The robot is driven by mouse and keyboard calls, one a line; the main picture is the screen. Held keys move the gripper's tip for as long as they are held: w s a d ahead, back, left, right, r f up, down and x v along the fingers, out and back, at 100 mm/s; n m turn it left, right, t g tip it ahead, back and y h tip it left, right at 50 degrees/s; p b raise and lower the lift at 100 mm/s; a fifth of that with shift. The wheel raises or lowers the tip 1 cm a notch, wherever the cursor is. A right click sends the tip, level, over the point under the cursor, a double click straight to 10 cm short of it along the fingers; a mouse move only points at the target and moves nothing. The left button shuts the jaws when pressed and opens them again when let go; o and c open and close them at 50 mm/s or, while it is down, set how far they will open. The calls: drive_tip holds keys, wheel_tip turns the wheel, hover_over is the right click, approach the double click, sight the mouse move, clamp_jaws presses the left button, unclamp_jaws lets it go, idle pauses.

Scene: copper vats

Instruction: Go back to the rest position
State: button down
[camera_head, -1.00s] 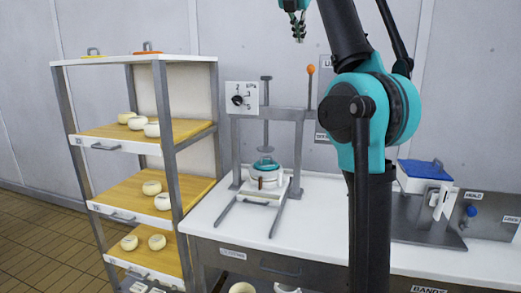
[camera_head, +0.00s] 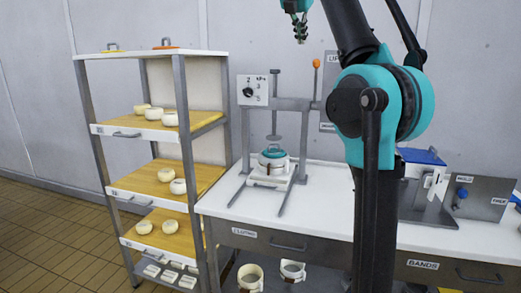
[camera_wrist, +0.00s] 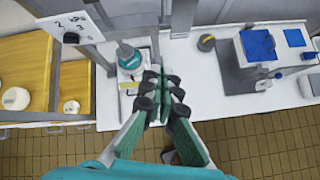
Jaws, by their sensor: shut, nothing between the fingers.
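My gripper (camera_head: 300,32) hangs at the top of the head view, in the air above the press on the white counter. In the wrist view my gripper (camera_wrist: 163,95) has its fingers together, with nothing held between them. The press (camera_head: 275,105) has a grey frame, and its round plate hangs over a white mould with a teal lid (camera_head: 273,153). The teal lid also shows in the wrist view (camera_wrist: 130,60), beyond and left of the fingertips. My gripper is apart from it.
A shelf rack (camera_head: 187,124) with several pale cheeses on wooden boards stands left of the counter (camera_head: 325,205). A blue-lidded device (camera_head: 424,156) stands at the right. White pots (camera_head: 250,276) sit under the counter. The tiled floor at left is clear.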

drive_tip(key=s+d+f+m+g+y, duration=0.15)
drive_tip(key=f+m, duration=0.65)
drive_tip(key=f, duration=1)
drive_tip(key=s+d+f+m+g, duration=0.1)
drive_tip(key=d+f+m, duration=0.2)
drive_tip(key=f+m, duration=1.05)
drive_tip(key=s+f+m, duration=0.2)
drive_tip(key=s+f, duration=0.7)
drive_tip(key=f, duration=0.3)
drive_tip(key=s+d+f+m+g+y, duration=0.1)
drive_tip(key=s+f+m, duration=0.2)
drive_tip(key=s+f, duration=0.6)
drive_tip(key=s+f+m, duration=0.2)
drive_tip(key=s+f, duration=0.7)
drive_tip(key=f, duration=0.6)
drive_tip(key=shift+d+f+y, duration=0.35)
drive_tip(key=shift+g, duration=0.25)
